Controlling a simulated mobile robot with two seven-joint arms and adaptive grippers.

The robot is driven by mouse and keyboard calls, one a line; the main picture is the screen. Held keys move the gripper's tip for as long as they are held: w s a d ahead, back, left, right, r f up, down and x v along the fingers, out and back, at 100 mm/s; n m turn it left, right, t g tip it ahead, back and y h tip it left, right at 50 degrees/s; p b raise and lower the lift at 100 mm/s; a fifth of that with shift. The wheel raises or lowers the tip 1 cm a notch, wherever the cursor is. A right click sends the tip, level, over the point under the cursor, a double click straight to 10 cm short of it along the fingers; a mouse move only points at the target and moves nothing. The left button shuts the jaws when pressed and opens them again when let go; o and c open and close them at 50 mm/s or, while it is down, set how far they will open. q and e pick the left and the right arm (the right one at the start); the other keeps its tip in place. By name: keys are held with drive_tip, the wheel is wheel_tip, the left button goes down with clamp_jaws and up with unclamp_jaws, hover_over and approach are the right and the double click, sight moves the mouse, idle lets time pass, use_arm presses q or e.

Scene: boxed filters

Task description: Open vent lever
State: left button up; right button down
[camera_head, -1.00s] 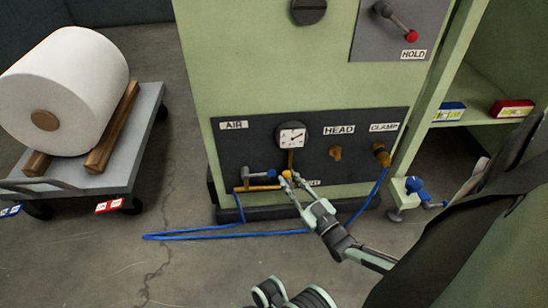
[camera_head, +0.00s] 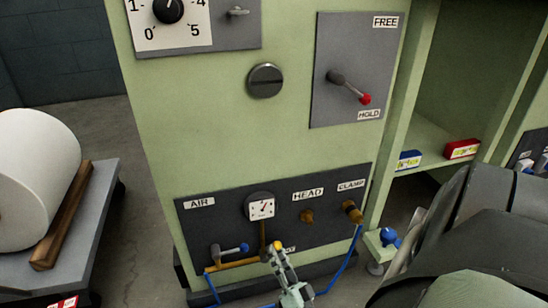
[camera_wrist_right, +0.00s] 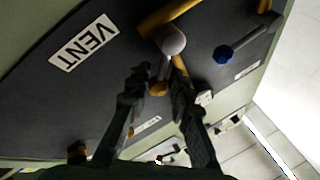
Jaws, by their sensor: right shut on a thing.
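The vent lever is a short lever with a grey rounded pivot (camera_wrist_right: 172,40) and a yellow knob (camera_wrist_right: 158,88), next to the VENT label (camera_wrist_right: 84,47) on the dark lower panel (camera_head: 230,228). In the head view its yellow knob (camera_head: 278,245) shows low on the panel, and the label is partly covered. My right gripper (camera_head: 280,254) reaches it from below. Its two fingers (camera_wrist_right: 157,78) are shut on the lever, one on each side, near the knob. My left gripper is not in view.
A blue-knobbed air lever (camera_head: 236,249) sits left of the vent lever, below the gauge (camera_head: 262,208). Blue hose (camera_head: 340,272) hangs in front of the panel. A red-tipped FREE/HOLD lever (camera_head: 350,88) is above. A cart (camera_head: 98,225) with a white roll (camera_head: 35,180) stands left.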

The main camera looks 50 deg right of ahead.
drive_tip(key=shift+s+d+f+m+h, duration=0.1)
drive_tip(key=shift+m+h, duration=0.3)
drive_tip(key=shift+m, duration=0.2)
drive_tip(key=shift+s+f+m+h, duration=0.1)
drive_tip(key=shift+m+h, duration=0.3)
drive_tip(key=shift+m, duration=0.2)
drive_tip(key=c, duration=1.4)
unclamp_jaws()
drive_tip(key=shift+w, duration=0.1)
drive_tip(key=shift+o, duration=0.2)
drive_tip(key=v, duration=0.7)
drive_tip(key=shift+s, duration=0.25)
drive_tip(key=shift+f, duration=0.1)
